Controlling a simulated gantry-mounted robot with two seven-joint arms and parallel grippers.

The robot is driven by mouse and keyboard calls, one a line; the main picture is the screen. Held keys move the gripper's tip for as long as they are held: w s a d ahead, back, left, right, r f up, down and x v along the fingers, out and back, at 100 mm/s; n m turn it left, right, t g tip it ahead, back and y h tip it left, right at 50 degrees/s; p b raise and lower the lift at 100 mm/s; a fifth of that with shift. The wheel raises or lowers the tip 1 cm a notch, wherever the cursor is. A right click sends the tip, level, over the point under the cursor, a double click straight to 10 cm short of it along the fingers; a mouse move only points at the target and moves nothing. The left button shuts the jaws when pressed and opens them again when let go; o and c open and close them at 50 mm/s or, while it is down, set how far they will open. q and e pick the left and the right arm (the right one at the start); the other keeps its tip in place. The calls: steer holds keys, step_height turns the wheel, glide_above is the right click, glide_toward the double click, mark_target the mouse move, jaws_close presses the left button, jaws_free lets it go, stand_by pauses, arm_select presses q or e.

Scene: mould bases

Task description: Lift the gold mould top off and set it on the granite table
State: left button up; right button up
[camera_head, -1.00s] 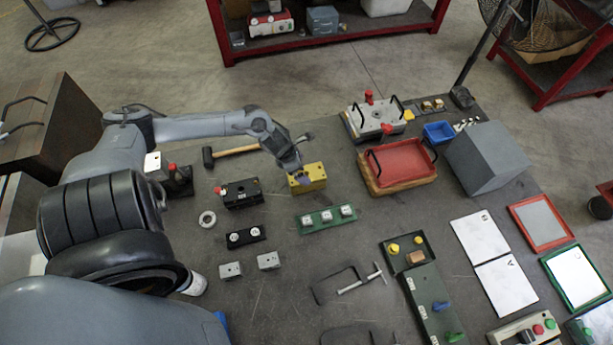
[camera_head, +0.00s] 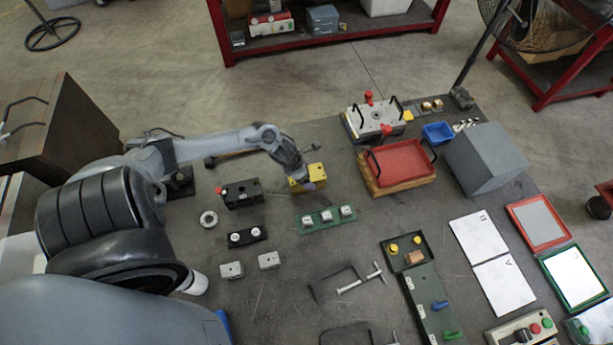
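The gold mould block (camera_head: 318,173) stands on the dark grey table (camera_head: 270,300), right of a black mould block (camera_head: 240,193). My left gripper (camera_head: 306,182) is down at the gold block and overlaps its top and near face in the head view. The fingers are small and partly hidden against the block, so I cannot tell whether they are closed on it. I cannot make out a seam between a gold top and a base. The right gripper is not in view.
A green strip (camera_head: 326,219) with white pieces lies just in front of the gold block. A red tray (camera_head: 404,163) and a grey mould plate with black handles (camera_head: 374,119) stand to the right. The table around the clamps (camera_head: 361,283) has bare patches.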

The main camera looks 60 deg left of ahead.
arm_select(q)
steer(key=c, duration=1.5)
steer(key=shift+o, duration=0.2)
steer(key=shift+r, duration=0.25)
